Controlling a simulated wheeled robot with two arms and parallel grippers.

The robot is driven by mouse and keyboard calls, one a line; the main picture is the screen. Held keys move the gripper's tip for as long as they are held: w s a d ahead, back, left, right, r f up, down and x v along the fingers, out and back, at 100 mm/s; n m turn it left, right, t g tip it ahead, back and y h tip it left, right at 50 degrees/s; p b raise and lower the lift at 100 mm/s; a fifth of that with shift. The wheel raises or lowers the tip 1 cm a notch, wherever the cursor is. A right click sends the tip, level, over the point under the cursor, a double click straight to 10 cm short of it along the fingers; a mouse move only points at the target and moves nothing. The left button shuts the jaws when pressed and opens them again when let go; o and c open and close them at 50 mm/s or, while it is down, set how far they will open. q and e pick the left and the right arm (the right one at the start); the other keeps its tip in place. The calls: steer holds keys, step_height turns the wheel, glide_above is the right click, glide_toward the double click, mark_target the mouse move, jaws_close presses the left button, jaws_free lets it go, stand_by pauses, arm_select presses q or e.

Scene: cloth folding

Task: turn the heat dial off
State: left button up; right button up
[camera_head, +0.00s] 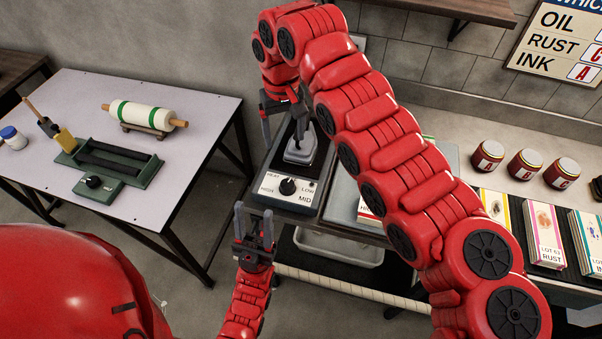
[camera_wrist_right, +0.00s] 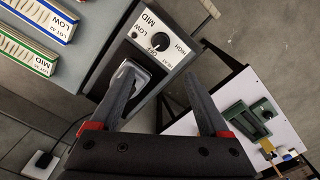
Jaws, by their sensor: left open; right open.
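My left gripper (camera_head: 254,213) is open and empty, pointing up, just in front of the panel and left of the dial. My right gripper (camera_head: 284,128) is open behind the dial, near a grey iron-like tool. In its wrist view (camera_wrist_right: 159,65) the fingers straddle the space below the dial, with nothing between them.
The grey tool (camera_head: 300,149) stands on the dark plate behind the panel. My right arm crosses above the grey tray. A green device (camera_head: 97,186) with another dial and a roller (camera_head: 144,117) sit on the left table. Red-lidded jars (camera_head: 488,155) stand right.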

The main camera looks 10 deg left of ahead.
mark_target(287, 183)
steer(key=shift+m, duration=0.5)
steer(key=f+p, duration=0.5)
steer(key=f, duration=1.1)
steer(key=shift+s+f, duration=0.2)
steer(key=shift+f, duration=0.4)
